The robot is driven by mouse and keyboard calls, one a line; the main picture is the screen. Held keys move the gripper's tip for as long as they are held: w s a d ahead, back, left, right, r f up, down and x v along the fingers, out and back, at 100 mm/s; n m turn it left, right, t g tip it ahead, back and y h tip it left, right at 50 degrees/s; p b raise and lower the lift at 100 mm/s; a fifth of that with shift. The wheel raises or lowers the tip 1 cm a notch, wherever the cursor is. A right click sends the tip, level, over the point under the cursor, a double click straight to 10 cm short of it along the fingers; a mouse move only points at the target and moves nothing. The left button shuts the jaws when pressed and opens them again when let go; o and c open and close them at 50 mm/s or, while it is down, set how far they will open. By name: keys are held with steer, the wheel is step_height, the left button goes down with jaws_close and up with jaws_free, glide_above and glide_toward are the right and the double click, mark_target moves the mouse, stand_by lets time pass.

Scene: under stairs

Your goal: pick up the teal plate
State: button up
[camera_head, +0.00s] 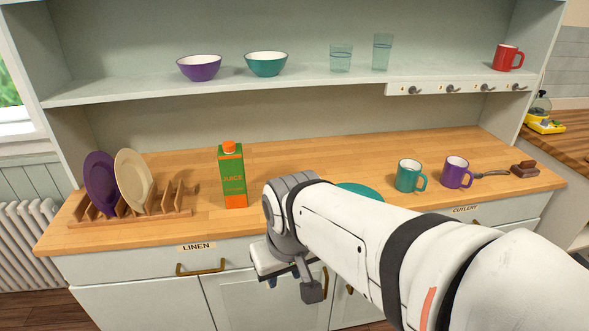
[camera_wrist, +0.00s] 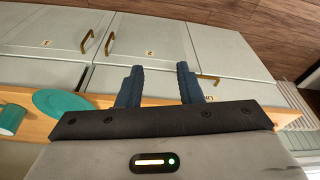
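The teal plate lies flat on the wooden counter. In the head view only its far edge (camera_head: 360,190) shows, because my arm hides the rest. In the wrist view the plate (camera_wrist: 62,103) lies at the left, beside the teal mug (camera_wrist: 10,118). My gripper (camera_wrist: 160,84) has its two dark blue fingers apart with nothing between them. It points at the cabinet front, to the right of the plate in that view. In the head view my gripper (camera_head: 290,280) hangs in front of the counter's edge, with its fingers largely hidden.
A juice carton (camera_head: 232,175) stands left of my arm. A wooden rack (camera_head: 135,215) holds a purple plate (camera_head: 100,180) and a cream plate (camera_head: 132,178). A purple mug (camera_head: 455,173) stands at the right. Bowls and glasses stand on the shelf (camera_head: 140,88). The counter behind the carton is clear.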

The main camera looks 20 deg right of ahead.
steer(key=w+d+f+m+t+y+b, duration=0.15)
steer(key=w+f+m+y, duration=0.3)
steer(key=m, duration=0.95)
steer(key=w+d+f+m+y+b, duration=0.15)
steer(key=w+f+m+y, duration=0.3)
steer(key=m, duration=0.85)
steer(key=w+d+f+m+t+h+b, duration=0.1)
steer(key=w+d+f+m+t+h, duration=0.2)
steer(key=d+m, duration=0.65)
steer(key=d+f+m+t+h+b, duration=0.15)
steer(key=d+m+t, duration=0.25)
steer(key=d+m, duration=0.5)
steer(key=w+d+f+m+t+h+b, duration=0.1)
steer(key=w+d+f+m+t+h, duration=0.2)
steer(key=d+m, duration=0.65)
steer(key=shift+m+t+h, duration=0.25)
steer(key=shift+m+t, duration=0.3)
steer(key=shift+m, duration=0.05)
steer(key=w, duration=0.2)
steer(key=w+a, duration=0.2)
steer(key=w, duration=0.1)
steer(key=shift+w+a+f, duration=0.15)
steer(key=shift+w+f, duration=0.15)
steer(key=shift+f, duration=0.1)
steer(key=shift+c, duration=0.3)
jaws_close()
